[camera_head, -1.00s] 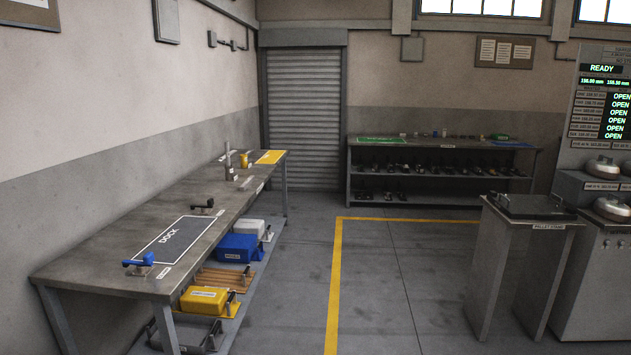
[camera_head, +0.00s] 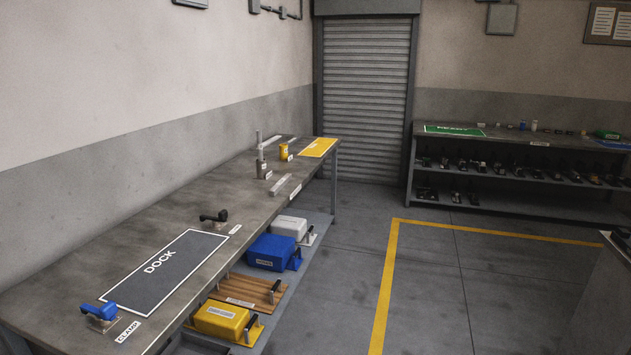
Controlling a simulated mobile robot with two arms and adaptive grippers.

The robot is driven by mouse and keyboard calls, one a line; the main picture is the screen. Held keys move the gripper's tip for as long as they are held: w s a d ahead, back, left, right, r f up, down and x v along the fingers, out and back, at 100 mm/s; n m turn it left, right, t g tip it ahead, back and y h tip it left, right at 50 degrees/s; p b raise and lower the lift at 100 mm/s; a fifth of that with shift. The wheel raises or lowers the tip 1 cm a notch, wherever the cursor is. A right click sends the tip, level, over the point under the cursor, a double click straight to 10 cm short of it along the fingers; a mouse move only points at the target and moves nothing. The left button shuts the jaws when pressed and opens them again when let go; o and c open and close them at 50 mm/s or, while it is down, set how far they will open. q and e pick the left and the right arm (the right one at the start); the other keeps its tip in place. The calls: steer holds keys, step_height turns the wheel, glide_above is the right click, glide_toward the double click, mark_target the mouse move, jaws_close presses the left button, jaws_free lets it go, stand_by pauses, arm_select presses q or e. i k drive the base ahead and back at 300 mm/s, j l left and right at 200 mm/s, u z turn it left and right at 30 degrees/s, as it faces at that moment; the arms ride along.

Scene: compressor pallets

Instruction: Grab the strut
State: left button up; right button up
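I cannot tell for sure which thing is the strut. A light grey bar (camera_head: 279,185) lies flat near the front edge of the long bench. Behind it a grey upright post (camera_head: 260,151) stands on a small dark base, and a thin flat strip lies beyond the post. A yellow cylinder (camera_head: 284,152) stands beside them. Their labels are too small to read. Neither of my grippers is in view.
The bench (camera_head: 180,213) runs along the left wall, with a DOCK mat (camera_head: 168,268), a blue-handled clamp (camera_head: 101,311), a black handle (camera_head: 213,216) and a yellow mat (camera_head: 318,147). Boxes sit on its lower shelf. The floor to its right is clear. Another shelf (camera_head: 505,196) stands at the back.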

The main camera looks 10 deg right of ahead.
mark_target(275, 188)
steer(key=i+l, duration=0.9)
steer(key=i, duration=0.15)
steer(key=i+l+u, duration=0.15)
steer(key=i, duration=0.35)
steer(key=i+l+u, duration=0.15)
steer(key=i+l, duration=0.2)
steer(key=i, duration=0.15)
